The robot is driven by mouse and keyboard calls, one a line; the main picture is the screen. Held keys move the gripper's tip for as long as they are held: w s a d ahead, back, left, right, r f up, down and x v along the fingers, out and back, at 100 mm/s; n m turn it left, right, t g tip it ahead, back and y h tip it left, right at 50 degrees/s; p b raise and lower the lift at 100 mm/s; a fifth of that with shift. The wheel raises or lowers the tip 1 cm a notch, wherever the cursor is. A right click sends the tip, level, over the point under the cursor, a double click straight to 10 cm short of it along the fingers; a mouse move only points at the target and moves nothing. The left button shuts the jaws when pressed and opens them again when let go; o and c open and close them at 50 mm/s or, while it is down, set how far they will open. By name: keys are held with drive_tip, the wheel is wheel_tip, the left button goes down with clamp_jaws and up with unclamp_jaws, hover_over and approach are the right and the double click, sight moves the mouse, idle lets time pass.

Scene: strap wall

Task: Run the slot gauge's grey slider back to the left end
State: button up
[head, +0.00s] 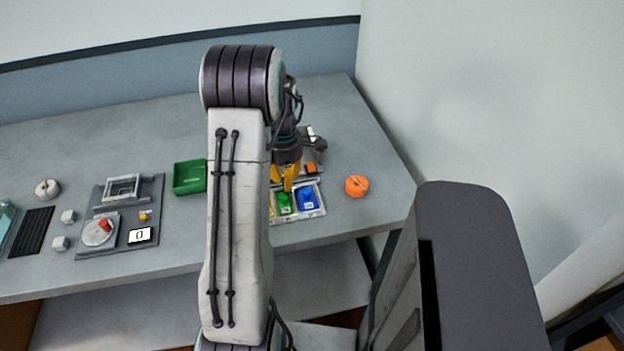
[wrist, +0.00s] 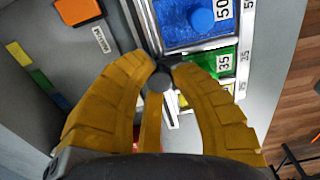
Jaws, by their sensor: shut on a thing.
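The slot gauge (head: 318,214) is at the right part of the table, with yellow, green (head: 284,203) and blue (head: 307,198) panels from left to right. In the wrist view the blue panel (wrist: 195,22) reads 50 and the green panel (wrist: 225,66) reads 35. The grey slider (wrist: 158,80) shows as a dark round knob at the rail beside the panels, near the blue-green border. My gripper (wrist: 158,68), also in the head view (head: 288,188), is shut on this knob. The yellow panel is mostly hidden behind the fingers.
An orange knob (head: 357,186) stands right of the gauge, and a green tray (head: 189,177) to its left. An orange block (head: 311,168) is just behind the gauge. A grey fixture board (head: 120,215) with a red knob lies farther left. My arm covers the table's middle.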

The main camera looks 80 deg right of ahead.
drive_tip(key=shift+w+a+b, duration=0.15)
drive_tip(key=shift+w+a, duration=0.5)
drive_tip(key=shift+w, duration=0.9)
drive_tip(key=shift+w+a+b, duration=0.2)
drive_tip(key=shift+w+a, duration=0.4)
drive_tip(key=shift+w, duration=0.95)
drive_tip(key=shift+w+a+b, duration=0.15)
drive_tip(key=shift+w+a, duration=0.5)
drive_tip(key=shift+w, duration=0.9)
drive_tip(key=o, duration=0.5)
drive_tip(key=shift+w, duration=0.1)
drive_tip(key=shift+o, duration=0.3)
wheel_tip(320, 180, up, 6)
drive_tip(key=p, duration=0.4)
drive_tip(key=shift+p, duration=0.3)
drive_tip(key=shift+c, duration=0.3)
